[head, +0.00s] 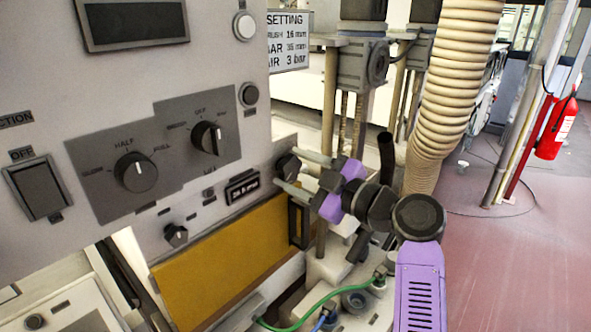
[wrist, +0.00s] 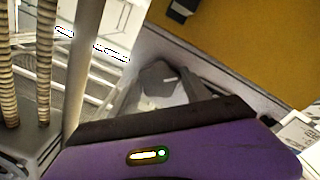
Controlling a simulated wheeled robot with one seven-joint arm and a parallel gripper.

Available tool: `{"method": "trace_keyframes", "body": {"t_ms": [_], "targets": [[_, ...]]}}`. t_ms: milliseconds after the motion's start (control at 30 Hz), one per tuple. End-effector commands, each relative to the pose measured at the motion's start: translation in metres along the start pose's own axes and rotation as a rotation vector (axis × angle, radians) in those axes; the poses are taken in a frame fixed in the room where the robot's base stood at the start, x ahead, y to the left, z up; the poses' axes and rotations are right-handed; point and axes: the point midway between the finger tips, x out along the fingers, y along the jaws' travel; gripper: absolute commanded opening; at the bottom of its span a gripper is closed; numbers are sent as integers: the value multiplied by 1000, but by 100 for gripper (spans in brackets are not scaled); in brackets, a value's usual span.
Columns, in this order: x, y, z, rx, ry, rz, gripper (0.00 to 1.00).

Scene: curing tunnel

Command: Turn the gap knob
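A black knob, apparently the gap knob (head: 287,165), sits at the right edge of the grey control panel, beside a small dark counter window (head: 243,187). I cannot read a label on it. My gripper (head: 290,168) points left at this knob, with its two pale fingers apart. One finger is above and right of the knob and one is below it. Whether they touch it I cannot tell. In the wrist view a dark grey angular shape, perhaps the knob (wrist: 160,80), shows beyond my purple gripper body; the fingertips are not clear there.
The panel has two larger dials (head: 135,172) (head: 206,137), a rocker switch (head: 38,190) and a small lower knob (head: 176,235). A yellow panel (head: 225,265) lies below. A ribbed hose (head: 452,90) stands right of my gripper. The red floor (head: 530,240) at right is clear.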

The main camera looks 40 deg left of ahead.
Motion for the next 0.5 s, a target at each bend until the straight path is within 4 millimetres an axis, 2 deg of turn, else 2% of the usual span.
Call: {"method": "trace_keyframes", "body": {"t_ms": [33,200,500], "targets": [[0,0,0,0,0,0,43],[0,0,0,0,0,0,10],[0,-1,1,37,0,0,10]]}}
